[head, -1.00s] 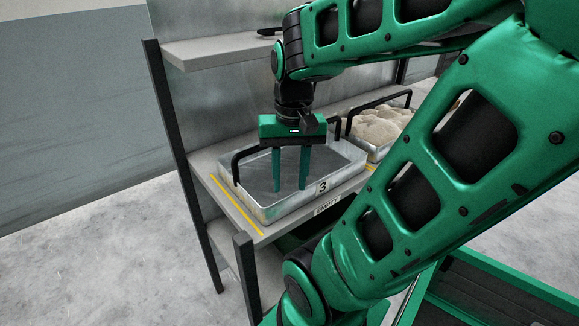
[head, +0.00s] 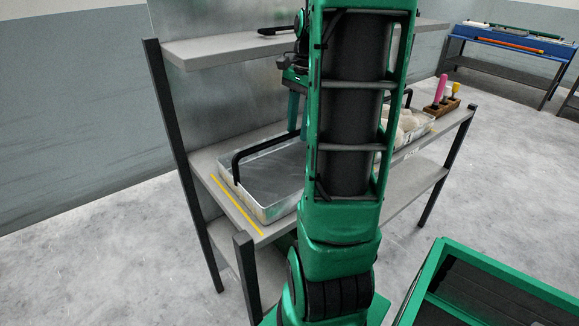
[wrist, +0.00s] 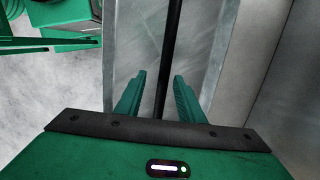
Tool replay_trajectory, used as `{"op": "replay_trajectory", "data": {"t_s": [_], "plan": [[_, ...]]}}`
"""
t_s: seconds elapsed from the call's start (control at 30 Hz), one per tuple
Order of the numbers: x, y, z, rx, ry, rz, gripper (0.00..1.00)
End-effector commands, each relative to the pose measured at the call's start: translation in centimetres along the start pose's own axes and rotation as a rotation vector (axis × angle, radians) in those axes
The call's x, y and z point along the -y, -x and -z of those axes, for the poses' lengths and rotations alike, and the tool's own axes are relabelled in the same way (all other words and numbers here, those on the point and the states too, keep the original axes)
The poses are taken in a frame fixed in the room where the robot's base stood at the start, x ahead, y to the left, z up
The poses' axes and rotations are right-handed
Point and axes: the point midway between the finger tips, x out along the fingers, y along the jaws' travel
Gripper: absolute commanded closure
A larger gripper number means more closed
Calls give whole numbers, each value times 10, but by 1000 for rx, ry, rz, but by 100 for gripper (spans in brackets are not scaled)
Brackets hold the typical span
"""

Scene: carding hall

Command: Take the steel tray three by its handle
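The steel tray (head: 262,207) stands on the shelf at the left in the head view, with a black handle (head: 238,160) arching over it. My arm hides its right part and number plate. In the wrist view the tray's rims (wrist: 212,60) run up both sides, with the bare grey floor between. The handle (wrist: 171,50) runs as a black bar between my two green fingers. My gripper (wrist: 160,75) is open, with a gap on each side of the bar.
A second tray (head: 421,130) with pale fluffy fibre stands to the right on the same shelf. Past it is a wooden holder (head: 441,108) with coloured handles. An upper shelf (head: 220,48) overhangs at the back. A blue bench (head: 512,42) stands far right.

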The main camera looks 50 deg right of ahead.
Motion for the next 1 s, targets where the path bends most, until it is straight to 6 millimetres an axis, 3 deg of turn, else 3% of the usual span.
{"op": "replay_trajectory", "data": {"t_s": [0.27,0.6,0.9,1.0], "plan": [[1,-20,-3,1,2,-3,65],[7,-61,-9,1,1,-2,65],[7,-65,-9,-1,1,0,65],[7,-65,-9,-1,1,0,89]]}}
